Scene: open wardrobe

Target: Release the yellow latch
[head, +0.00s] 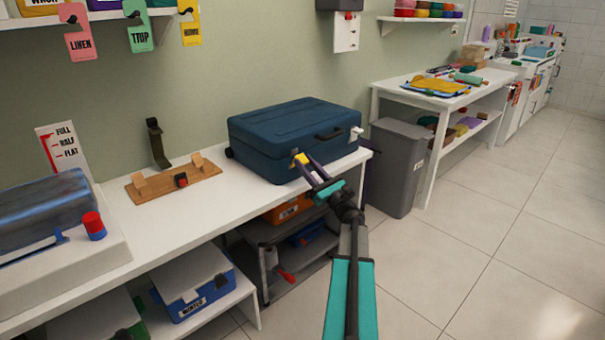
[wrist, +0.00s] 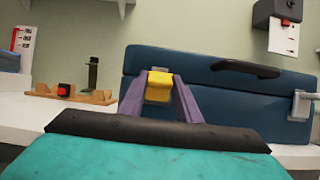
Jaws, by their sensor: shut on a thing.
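A closed dark blue suitcase (head: 295,133) lies on the white bench, with a black handle (wrist: 245,68) on its front. The yellow latch (wrist: 159,87) is on the suitcase's front, left of the handle in the wrist view. It also shows in the head view (head: 301,159). My gripper (wrist: 160,84) is at the latch, its two purple fingers shut on it from both sides. A second, grey latch (wrist: 303,105) sits at the right of the suitcase front. The fingers hide the sides of the yellow latch.
A grey bin (head: 397,165) stands on the floor right of the bench. Boxes sit on the shelf below. The tiled floor at right is open.

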